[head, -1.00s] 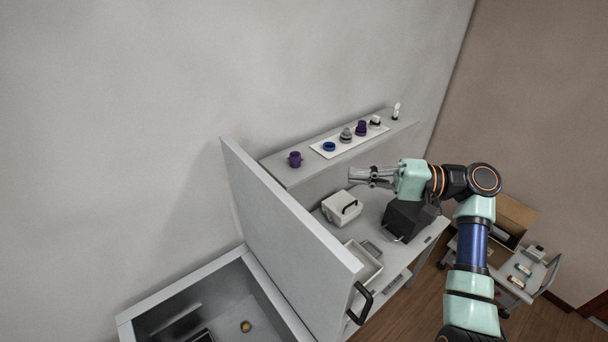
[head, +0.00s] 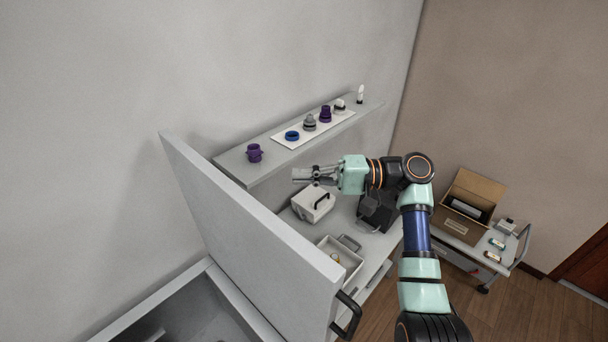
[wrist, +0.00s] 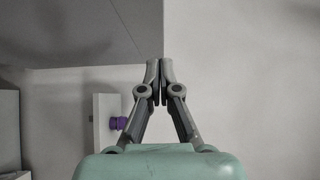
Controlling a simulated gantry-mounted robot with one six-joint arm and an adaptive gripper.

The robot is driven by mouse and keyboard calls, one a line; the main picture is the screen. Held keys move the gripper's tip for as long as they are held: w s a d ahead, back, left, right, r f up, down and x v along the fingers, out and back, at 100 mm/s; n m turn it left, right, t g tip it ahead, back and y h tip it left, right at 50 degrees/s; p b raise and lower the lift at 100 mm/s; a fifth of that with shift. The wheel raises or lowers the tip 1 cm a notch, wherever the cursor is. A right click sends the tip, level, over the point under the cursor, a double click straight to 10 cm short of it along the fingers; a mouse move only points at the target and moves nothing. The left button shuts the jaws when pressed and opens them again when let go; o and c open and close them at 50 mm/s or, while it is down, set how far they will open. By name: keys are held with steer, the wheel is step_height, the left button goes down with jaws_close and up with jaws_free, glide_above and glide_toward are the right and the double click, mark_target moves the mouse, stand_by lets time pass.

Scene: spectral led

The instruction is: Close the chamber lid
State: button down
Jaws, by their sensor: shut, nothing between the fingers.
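The chamber lid (head: 250,235) is a large grey panel standing raised and tilted at the left of the head view. Its black handle (head: 347,315) is on the lower right edge. The open chamber (head: 190,312) lies below and left of the lid, partly cut off by the frame. My gripper (head: 298,175) is shut and empty, to the right of the lid and apart from its handle, in front of the wall shelf. In the wrist view my gripper's fingertips (wrist: 160,72) meet, and a grey panel (wrist: 85,32), probably the lid, fills the upper left.
A wall shelf (head: 235,165) holds purple, blue and grey parts. Below it, a bench carries a white box with a handle (head: 313,204), an open tray (head: 340,258) and a dark device (head: 378,212). A cart with a cardboard box (head: 470,205) stands at the right.

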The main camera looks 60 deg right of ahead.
mark_target(238, 187)
steer(key=shift+w+a+p, duration=0.5)
steer(key=shift+w+a, duration=0.45)
steer(key=shift+a, duration=0.3)
steer(key=shift+w+a+p, duration=0.55)
steer(key=shift+w+a, duration=0.45)
steer(key=shift+a, duration=0.25)
steer(key=shift+w+a+p, duration=0.5)
steer(key=shift+w+a, duration=0.45)
steer(key=shift+a, duration=0.3)
